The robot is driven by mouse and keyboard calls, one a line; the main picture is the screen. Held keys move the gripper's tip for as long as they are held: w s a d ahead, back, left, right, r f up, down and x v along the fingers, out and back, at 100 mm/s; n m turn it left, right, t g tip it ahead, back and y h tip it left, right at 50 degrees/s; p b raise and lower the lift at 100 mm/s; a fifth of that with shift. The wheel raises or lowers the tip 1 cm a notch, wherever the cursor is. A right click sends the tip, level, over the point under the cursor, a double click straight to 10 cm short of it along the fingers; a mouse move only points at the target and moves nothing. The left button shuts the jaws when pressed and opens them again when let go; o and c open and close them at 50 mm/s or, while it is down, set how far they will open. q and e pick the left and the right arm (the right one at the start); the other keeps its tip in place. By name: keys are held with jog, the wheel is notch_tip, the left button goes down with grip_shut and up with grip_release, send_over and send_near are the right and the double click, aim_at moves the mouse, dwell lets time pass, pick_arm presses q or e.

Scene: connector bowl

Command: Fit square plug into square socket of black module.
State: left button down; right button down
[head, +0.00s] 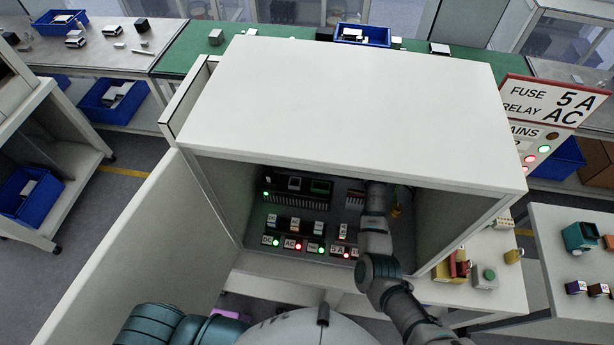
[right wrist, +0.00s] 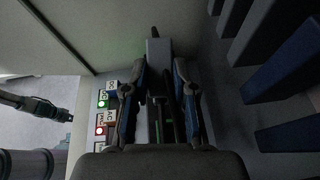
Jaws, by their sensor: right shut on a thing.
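The black module (head: 300,185) is mounted on the back wall inside the open white cabinet, with a green light at its left end. Its individual sockets are too small to tell apart. My right arm reaches into the cabinet, to the right of the module. In the right wrist view my right gripper (right wrist: 160,66) is shut on a grey square-edged plug (right wrist: 158,48), which sticks out past the fingertips. Whether the plug touches the module cannot be seen. My left arm is at the bottom left of the head view. A dark jointed part at the wrist view's left edge may be my left gripper (right wrist: 58,112).
The cabinet (head: 350,110) has side walls close around my right arm and its door (head: 130,255) swung open at left. Labelled small modules with red and green lights (head: 297,245) line the cabinet's lower part. Dark blue ribs (right wrist: 285,90) stand right of the right gripper.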

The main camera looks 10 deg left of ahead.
notch_tip(320, 180, down, 7)
jog(key=shift+f, duration=0.15)
notch_tip(320, 180, down, 4)
jog(key=shift+f, duration=0.2)
jog(key=c, duration=0.9)
grip_release()
jog(key=shift+c, duration=0.2)
jog(key=shift+f, duration=0.15)
jog(key=w+b+v, duration=0.1)
jog(key=v, duration=1.6)
jog(key=shift+s+d, duration=0.35)
jog(key=shift+s, duration=0.1)
